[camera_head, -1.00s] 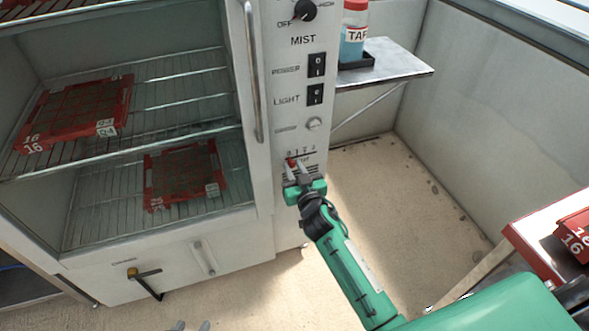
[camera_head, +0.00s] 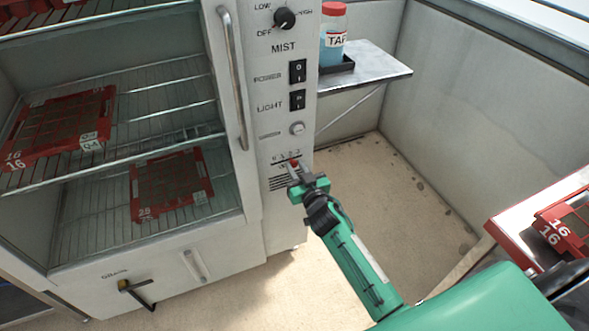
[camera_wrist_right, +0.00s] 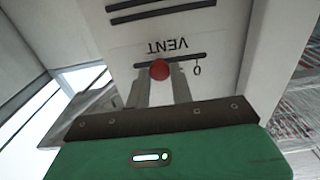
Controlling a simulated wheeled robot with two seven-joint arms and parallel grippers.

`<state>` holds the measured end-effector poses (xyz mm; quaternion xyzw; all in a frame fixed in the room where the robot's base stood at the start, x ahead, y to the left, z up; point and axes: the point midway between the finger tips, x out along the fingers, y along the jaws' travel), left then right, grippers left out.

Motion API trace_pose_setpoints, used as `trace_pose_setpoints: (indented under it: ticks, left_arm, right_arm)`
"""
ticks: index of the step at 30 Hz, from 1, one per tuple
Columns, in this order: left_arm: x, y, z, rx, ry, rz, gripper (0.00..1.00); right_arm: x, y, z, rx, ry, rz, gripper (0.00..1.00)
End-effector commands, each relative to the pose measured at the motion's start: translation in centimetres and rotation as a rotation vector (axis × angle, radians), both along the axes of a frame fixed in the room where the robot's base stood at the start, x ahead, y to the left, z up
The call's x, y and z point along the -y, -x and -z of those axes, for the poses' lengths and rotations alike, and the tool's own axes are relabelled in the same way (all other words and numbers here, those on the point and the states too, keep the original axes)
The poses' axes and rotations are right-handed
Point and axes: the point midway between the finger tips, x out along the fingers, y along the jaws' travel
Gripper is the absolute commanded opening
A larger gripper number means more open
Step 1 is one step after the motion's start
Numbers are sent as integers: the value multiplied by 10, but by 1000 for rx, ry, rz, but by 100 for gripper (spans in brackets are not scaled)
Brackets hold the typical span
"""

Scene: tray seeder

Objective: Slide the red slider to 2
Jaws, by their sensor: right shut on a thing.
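The red slider (camera_head: 294,163) is a small round knob in a short horizontal slot on the white control panel, under the small digits of its scale. It stands right of the slot's middle, around the 2; its exact mark is hard to read. In the right wrist view the red knob (camera_wrist_right: 160,69) shows upside down, below VENT, with the 0 to its right and the other digits hidden. My right gripper (camera_head: 294,173) has its two fingers (camera_wrist_right: 161,82) shut on the knob, one each side. My left gripper is out of view.
Above the slider are a round button (camera_head: 297,128), LIGHT (camera_head: 297,99) and POWER (camera_head: 298,71) switches and the MIST dial (camera_head: 284,18). A glass door handle (camera_head: 232,80) stands left. A side shelf (camera_head: 385,68) holds a blue bottle (camera_head: 331,48). Red trays lie inside the cabinet.

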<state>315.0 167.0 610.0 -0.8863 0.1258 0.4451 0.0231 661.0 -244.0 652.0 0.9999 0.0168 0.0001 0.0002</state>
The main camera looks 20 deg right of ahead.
Motion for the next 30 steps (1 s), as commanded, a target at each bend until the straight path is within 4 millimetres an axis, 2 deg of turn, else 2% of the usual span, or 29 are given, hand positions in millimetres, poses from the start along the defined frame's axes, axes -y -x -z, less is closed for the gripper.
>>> trace_pose_setpoints:
  ticks: [1,4,13,17,20,30]
  left_arm:
    - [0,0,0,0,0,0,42]
    - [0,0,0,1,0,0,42]
    - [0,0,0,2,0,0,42]
    - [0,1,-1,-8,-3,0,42]
    - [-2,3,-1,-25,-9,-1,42]
    - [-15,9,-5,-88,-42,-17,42]
  right_arm:
    - [0,0,0,0,0,0,25]
    - [0,0,0,0,0,0,44]
    - [-1,1,0,0,-1,0,44]
    - [0,10,1,-2,-2,-1,44]
    - [0,24,1,-3,-2,0,44]
    - [3,87,0,-3,-1,0,44]
